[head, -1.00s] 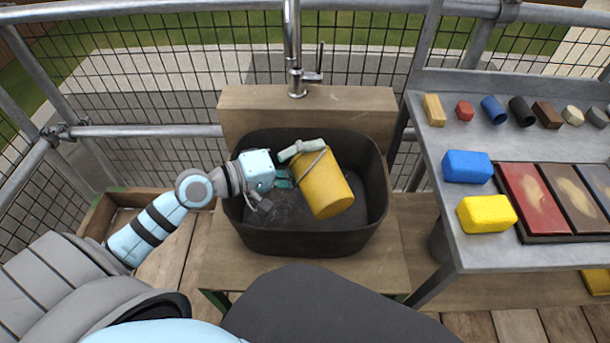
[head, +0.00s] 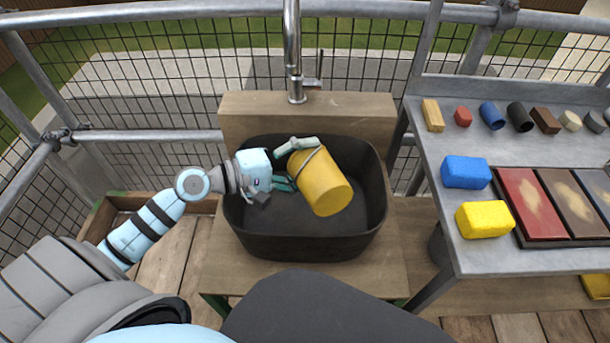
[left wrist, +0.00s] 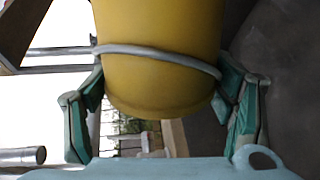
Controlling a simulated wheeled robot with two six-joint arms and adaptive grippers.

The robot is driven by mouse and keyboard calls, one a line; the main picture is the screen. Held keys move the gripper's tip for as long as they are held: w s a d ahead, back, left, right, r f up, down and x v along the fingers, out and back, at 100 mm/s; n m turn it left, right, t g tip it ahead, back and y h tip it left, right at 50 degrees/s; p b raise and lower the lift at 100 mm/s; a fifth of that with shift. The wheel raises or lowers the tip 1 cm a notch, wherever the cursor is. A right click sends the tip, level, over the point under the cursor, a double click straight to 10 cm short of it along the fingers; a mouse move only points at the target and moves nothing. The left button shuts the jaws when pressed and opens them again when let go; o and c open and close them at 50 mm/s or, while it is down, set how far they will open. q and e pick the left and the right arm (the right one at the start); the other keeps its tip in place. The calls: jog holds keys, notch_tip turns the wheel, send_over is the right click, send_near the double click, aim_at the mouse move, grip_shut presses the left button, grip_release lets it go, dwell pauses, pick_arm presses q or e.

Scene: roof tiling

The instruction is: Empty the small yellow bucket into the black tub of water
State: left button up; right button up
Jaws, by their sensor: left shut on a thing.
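The small yellow bucket (head: 326,184) is held tilted over the black tub (head: 300,246), its lower end toward the right front. My left gripper (head: 296,165) is shut on the bucket, with one finger on each side of its wall. In the left wrist view the bucket (left wrist: 160,75) fills the space between the green fingers (left wrist: 160,100), with a grey band-like handle across it. The bucket's mouth and any contents do not show. The inside of the tub is dark, and I cannot make out the water level. My right gripper is not in view.
A tap (head: 294,60) rises behind the tub on a wooden block (head: 240,110). On the right, a grey table (head: 425,160) holds a blue sponge (head: 466,171), a yellow sponge (head: 485,219), coloured panels (head: 530,200) and several small blocks. Mesh railing stands behind.

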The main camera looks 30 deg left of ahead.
pick_arm(q)
jog(key=shift+w+a+n, duration=0.2)
jog(key=shift+a+n, duration=0.05)
jog(key=shift+n, duration=0.45)
jog(key=shift+h, duration=0.3)
jog(key=shift+w+a+f+n+g+h+p, duration=0.2)
jog(key=shift+w+a+n, duration=0.1)
jog(key=shift+n, duration=0.7)
jog(key=shift+w+a+f+n+g+h+p, duration=0.1)
jog(key=shift+w+a+f+n+g+p, duration=0.15)
jog(key=shift+n, duration=0.75)
jog(key=shift+w+a, duration=0.1)
jog(key=shift+a, duration=0.05)
jog(key=shift+w+a+f+n+h, duration=0.15)
jog(key=shift+f+n+h, duration=0.05)
jog(key=shift+n, duration=0.5)
jog(key=shift+w+a+f+n+h, duration=0.1)
jog(key=shift+a+f+n+h, duration=0.1)
jog(key=shift+n, duration=0.5)
